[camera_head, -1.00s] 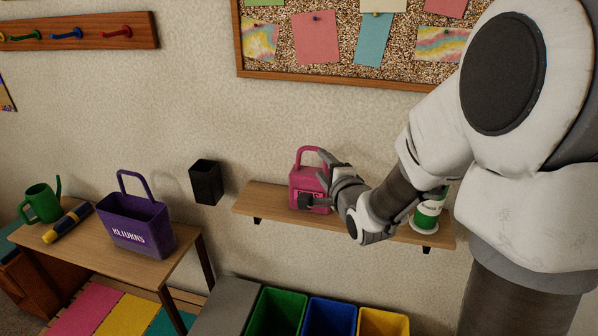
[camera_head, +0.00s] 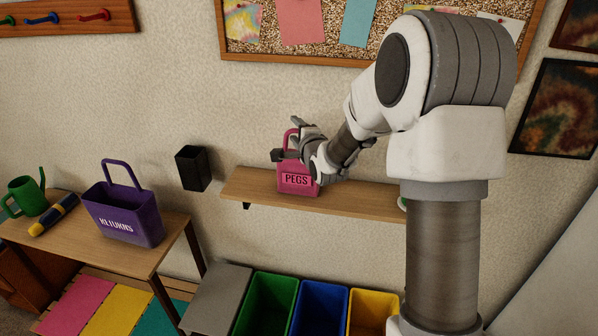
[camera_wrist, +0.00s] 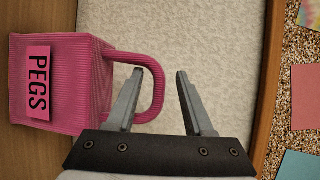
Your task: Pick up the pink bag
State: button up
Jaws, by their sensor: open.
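The pink bag (camera_head: 297,180), labelled PEGS, stands upright on the wall shelf (camera_head: 355,195), with its looped handle rising from the top. My gripper (camera_head: 288,141) is at the height of the handle, partly in front of it. In the wrist view the pink bag (camera_wrist: 75,85) lies sideways at the left, with its handle reaching right. My gripper (camera_wrist: 158,75) is open there. Its left finger overlaps the handle loop, and its right finger is beyond the handle's outer end. The handle's outer end lies between the fingers in this view; the depth is hard to tell.
A purple bag (camera_head: 130,222) stands on a table (camera_head: 95,250) with a green watering can (camera_head: 22,197) and a torch-like object (camera_head: 55,214). A black wall holder (camera_head: 193,168) is left of the shelf. Coloured bins (camera_head: 265,305) stand below. A cork board (camera_head: 350,55) hangs above.

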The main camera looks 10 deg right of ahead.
grip_shut()
dwell(1.4)
